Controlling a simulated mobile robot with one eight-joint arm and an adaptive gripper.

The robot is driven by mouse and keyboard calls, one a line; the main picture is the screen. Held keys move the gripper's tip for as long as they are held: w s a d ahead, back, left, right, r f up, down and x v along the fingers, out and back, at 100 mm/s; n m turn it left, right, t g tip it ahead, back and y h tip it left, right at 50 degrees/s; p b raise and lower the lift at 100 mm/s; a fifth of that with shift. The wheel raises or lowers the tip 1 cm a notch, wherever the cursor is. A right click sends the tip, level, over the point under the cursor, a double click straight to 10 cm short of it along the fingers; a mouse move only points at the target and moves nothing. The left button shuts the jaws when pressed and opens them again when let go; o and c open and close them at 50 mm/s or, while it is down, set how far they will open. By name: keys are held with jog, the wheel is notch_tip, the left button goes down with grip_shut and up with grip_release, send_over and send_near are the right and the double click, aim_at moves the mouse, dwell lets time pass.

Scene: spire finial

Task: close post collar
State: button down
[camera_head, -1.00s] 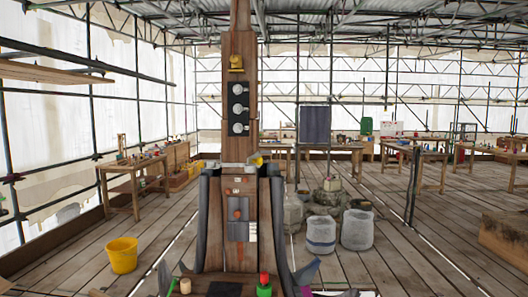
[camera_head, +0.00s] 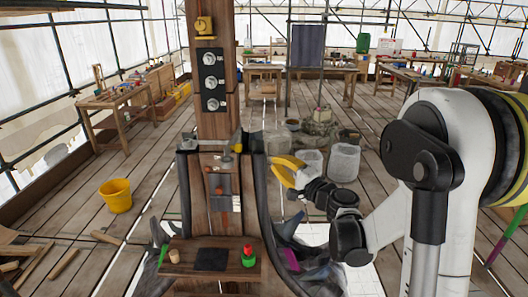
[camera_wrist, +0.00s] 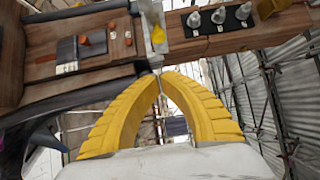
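The wooden post (camera_head: 217,110) rises on the left of centre in the head view. A small yellow part (camera_head: 237,147) sits at its joint with the dark-sided base; I take this as the collar's place. In the wrist view a pale grey metal bracket (camera_wrist: 151,13) crosses the wood there, with a yellow knob (camera_wrist: 158,35) on it. I cannot tell whether the collar is open. My gripper (camera_head: 271,161) is right of the post and apart from it. Its yellow fingertips meet or nearly meet in the wrist view (camera_wrist: 159,73), with nothing between them.
A small shelf (camera_head: 190,255) at the base holds a green and red item (camera_head: 248,256). Pale bins (camera_head: 344,162) stand behind my gripper. A yellow bucket (camera_head: 115,195) is on the floor at left.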

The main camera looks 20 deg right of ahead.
aim_at(235, 147)
jog(key=w+a, duration=0.6)
jog(key=w, duration=0.4)
jog(key=shift+a+p, duration=0.25)
jog(key=shift+p, duration=0.2)
jog(key=shift+a+f+h, duration=0.1)
jog(key=shift+h, duration=0.2)
